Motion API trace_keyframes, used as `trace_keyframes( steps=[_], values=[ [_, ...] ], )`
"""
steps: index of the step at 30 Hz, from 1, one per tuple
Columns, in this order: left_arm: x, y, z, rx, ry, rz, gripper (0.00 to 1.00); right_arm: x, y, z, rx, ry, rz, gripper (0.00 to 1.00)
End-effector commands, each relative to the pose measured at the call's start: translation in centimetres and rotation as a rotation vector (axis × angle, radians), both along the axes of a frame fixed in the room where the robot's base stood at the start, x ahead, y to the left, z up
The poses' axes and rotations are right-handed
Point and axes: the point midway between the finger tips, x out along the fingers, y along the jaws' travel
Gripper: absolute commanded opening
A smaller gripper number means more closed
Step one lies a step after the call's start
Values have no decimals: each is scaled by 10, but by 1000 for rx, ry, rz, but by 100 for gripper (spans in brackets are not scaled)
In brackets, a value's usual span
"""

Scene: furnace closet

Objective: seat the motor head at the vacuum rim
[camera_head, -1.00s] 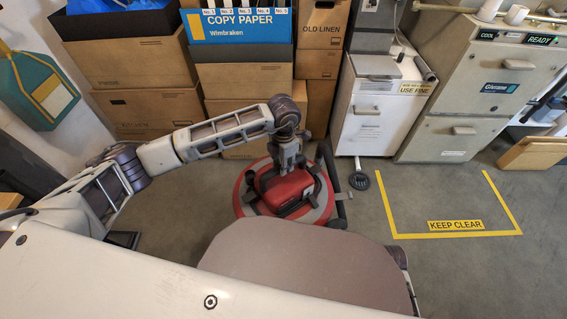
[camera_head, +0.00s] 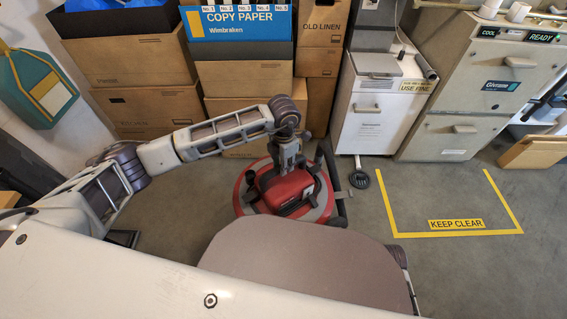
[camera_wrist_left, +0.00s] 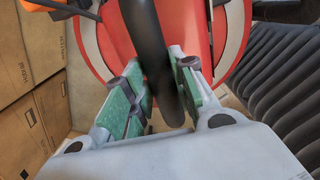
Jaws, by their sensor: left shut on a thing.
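My left gripper (camera_head: 289,158) points down over the vacuum. In the left wrist view the gripper (camera_wrist_left: 158,100) has its green pads on both sides of a black curved handle (camera_wrist_left: 146,32) and is shut on it. The handle belongs to the red motor head (camera_head: 289,189), which is over the round red and grey vacuum rim (camera_head: 241,198). I cannot tell whether the head touches the rim all round, as the gripper and head hide part of it. The right gripper is not in view.
Cardboard boxes (camera_head: 135,63) stand behind the vacuum. A white cabinet (camera_head: 365,117) and a beige furnace (camera_head: 480,90) stand right of them. A black bar (camera_head: 332,170) rises beside the vacuum. The yellow-taped floor area (camera_head: 450,200) is clear.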

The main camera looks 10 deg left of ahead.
Motion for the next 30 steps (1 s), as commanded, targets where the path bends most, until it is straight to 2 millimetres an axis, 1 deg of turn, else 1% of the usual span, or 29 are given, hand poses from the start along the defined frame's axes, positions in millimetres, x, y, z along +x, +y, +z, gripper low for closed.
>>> trace_keyframes(
  steps=[1,23,24,28,29,30],
  values=[
    [2,-1,2,-3,-6,0,0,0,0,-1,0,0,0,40],
    [2,-1,-7,-3,-6,0,0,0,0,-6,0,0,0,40],
    [2,-1,-6,-3,-6,0,31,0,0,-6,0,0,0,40],
    [1,0,-7,-2,-4,0,48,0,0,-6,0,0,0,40],
    [1,0,-7,-2,-4,0,51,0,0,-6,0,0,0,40],
    [1,0,-7,-1,-3,0,51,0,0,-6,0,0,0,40]
  ],
)
